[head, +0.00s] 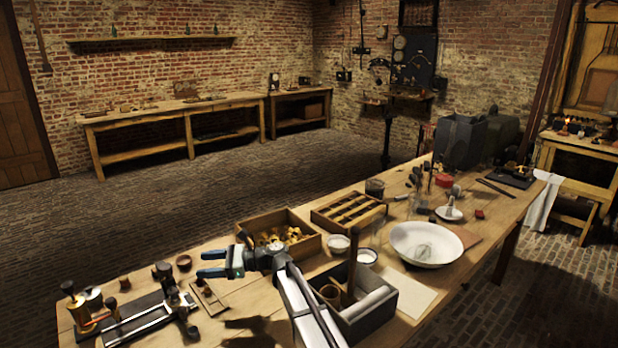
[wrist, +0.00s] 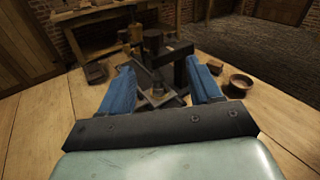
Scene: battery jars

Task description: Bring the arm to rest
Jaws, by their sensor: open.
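My gripper (head: 212,263) is open and empty, with its two blue fingers pointing left above the near left part of the wooden table (head: 408,264). In the wrist view my gripper (wrist: 165,95) has its fingers spread, with nothing held between them. My arm reaches in from the lower middle of the head view. Beyond the fingertips stands an apparatus with a metal-railed base (head: 148,318) and brass and dark posts; it also shows between the fingers in the wrist view (wrist: 157,73). The fingers appear apart from it.
A wooden box of brass parts (head: 272,219) stands behind my gripper. A grey box (head: 366,312) holding rolls sits beside my arm. A white basin (head: 426,240), small bowls (head: 339,243) and a slotted wooden tray (head: 349,200) lie farther right. A small dark pot (head: 183,262) stands near the fingertips.

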